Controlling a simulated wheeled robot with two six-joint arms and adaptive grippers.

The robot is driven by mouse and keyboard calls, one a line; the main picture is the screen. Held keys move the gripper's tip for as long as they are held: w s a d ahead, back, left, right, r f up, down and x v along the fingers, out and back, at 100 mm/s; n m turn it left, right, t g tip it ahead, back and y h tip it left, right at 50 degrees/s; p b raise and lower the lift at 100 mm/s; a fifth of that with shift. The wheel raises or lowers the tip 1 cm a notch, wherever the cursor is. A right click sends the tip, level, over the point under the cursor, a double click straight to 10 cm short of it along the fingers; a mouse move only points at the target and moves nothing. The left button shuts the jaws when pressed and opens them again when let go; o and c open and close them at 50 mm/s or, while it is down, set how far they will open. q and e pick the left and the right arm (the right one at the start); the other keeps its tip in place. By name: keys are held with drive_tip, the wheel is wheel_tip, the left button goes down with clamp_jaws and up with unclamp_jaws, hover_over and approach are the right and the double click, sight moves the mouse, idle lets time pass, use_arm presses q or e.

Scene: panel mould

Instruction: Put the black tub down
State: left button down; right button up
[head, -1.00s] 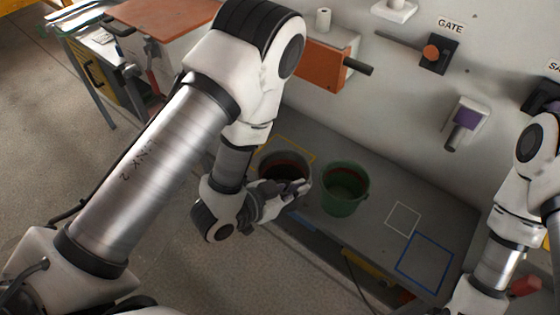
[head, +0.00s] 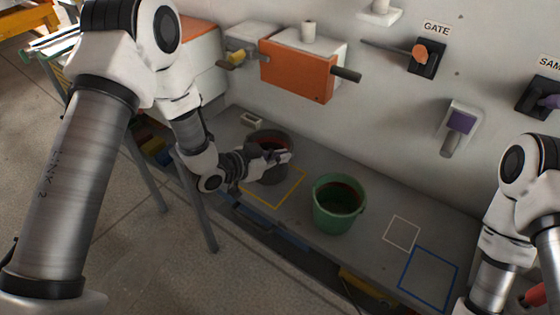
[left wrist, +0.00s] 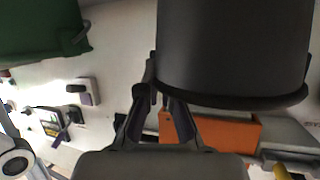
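The black tub (head: 270,172) is at the left end of the grey bench, upright, with something reddish-brown inside. It overlaps the back of a yellow outline (head: 276,207). I cannot tell whether its base touches the bench. My left gripper (head: 284,157) is at its near side and hides part of its wall. In the left wrist view the tub (left wrist: 235,45) fills the upper right, and the gripper fingers (left wrist: 162,105) are closed at its rim edge. My right arm shows at the right edge; its gripper is out of frame.
A green bucket (head: 338,220) stands right of the yellow outline. White (head: 402,233) and blue (head: 428,278) outlines farther right are empty. The wall behind carries an orange box (head: 297,70) with a handle, a GATE lever (head: 427,56) and a purple switch (head: 461,122).

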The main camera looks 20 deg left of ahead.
use_arm(q)
drive_tip(key=shift+f, duration=1.35)
drive_tip(key=c, duration=1.3)
unclamp_jaws()
drive_tip(key=v, duration=1.2)
drive_tip(key=s+f+n+g+y, duration=0.55)
drive_tip(key=s+f, duration=0.65)
drive_tip(key=f, duration=0.5)
drive_tip(key=s+a+f+n+g+y, duration=0.1)
drive_tip(key=s+f, duration=0.1)
drive_tip(key=s, duration=0.2)
drive_tip(key=s+a+f+n+g, duration=0.1)
drive_tip(key=s+f+g, duration=0.1)
drive_tip(key=s, duration=0.2)
drive_tip(key=s+a+f+n+g+y, duration=0.1)
drive_tip(key=s+f+g, duration=0.1)
drive_tip(key=s, duration=0.3)
drive_tip(key=shift+f+y, duration=0.2)
drive_tip(key=shift+y, duration=0.15)
